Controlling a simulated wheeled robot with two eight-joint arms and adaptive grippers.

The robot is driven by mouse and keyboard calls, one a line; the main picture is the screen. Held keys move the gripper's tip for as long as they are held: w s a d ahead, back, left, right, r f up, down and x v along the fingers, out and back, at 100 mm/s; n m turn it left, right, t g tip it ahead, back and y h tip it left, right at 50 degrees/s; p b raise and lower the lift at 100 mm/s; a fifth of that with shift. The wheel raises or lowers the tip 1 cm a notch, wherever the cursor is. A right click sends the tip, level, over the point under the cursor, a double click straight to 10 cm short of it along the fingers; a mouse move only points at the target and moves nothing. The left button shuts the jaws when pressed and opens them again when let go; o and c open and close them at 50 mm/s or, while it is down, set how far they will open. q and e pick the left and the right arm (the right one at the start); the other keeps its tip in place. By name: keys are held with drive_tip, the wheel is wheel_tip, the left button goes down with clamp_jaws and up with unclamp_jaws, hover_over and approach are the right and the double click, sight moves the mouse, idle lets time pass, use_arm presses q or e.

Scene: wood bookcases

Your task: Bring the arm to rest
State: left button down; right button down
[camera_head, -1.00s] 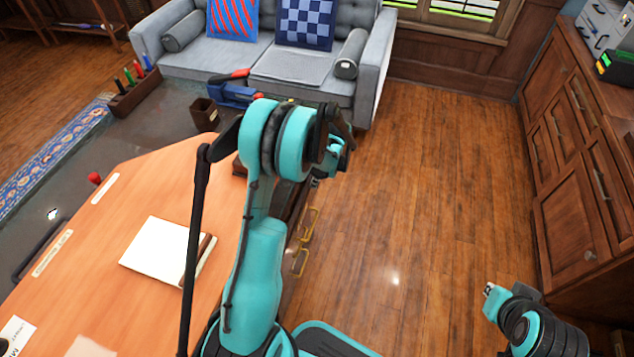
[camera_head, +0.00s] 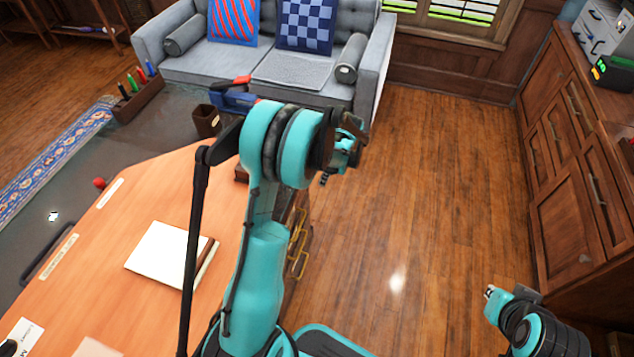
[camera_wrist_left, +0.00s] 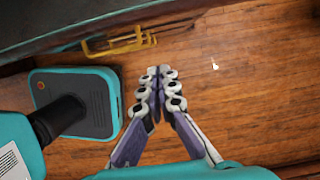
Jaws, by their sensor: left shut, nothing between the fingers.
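My left arm rises through the middle of the head view and bends over at a teal elbow. Its gripper end (camera_head: 326,179) shows only in small part beyond the elbow, over the floor to the right of the desk. In the left wrist view my left gripper (camera_wrist_left: 159,73) is shut, its pale fingers together with nothing between them. Wood floor (camera_wrist_left: 240,90) lies beneath it. My right arm shows at the lower right of the head view. A small pale tip (camera_head: 491,292) shows at its end, too small to read as open or shut.
A wooden desk (camera_head: 100,250) with a book (camera_head: 160,252) stands at the left, close to my left arm. Its yellow handles (camera_head: 299,262) face the floor. A grey sofa (camera_head: 300,72) is behind, and a wooden cabinet (camera_head: 560,190) at the right. The floor (camera_head: 430,170) between is clear.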

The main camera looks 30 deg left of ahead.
use_arm(q)
drive_tip(key=s+d+r+n+t+p, duration=0.1)
drive_tip(key=s+d+r+n, duration=0.1)
drive_tip(key=r, duration=0.4)
drive_tip(key=s+d+r+n+t, duration=0.1)
drive_tip(key=d+r, duration=0.2)
drive_tip(key=r, duration=0.4)
drive_tip(key=s+d+r+n+t+h, duration=0.1)
drive_tip(key=s+d+r+n+t, duration=0.2)
drive_tip(key=s+n, duration=0.3)
drive_tip(key=s+d+r+n+t+h, duration=0.1)
drive_tip(key=s+d+r+n, duration=0.3)
drive_tip(key=s, duration=0.6)
drive_tip(key=shift+s+d+n+t+h, duration=0.4)
drive_tip(key=shift+d+n+t, duration=0.5)
drive_tip(key=shift+d+n, duration=0.3)
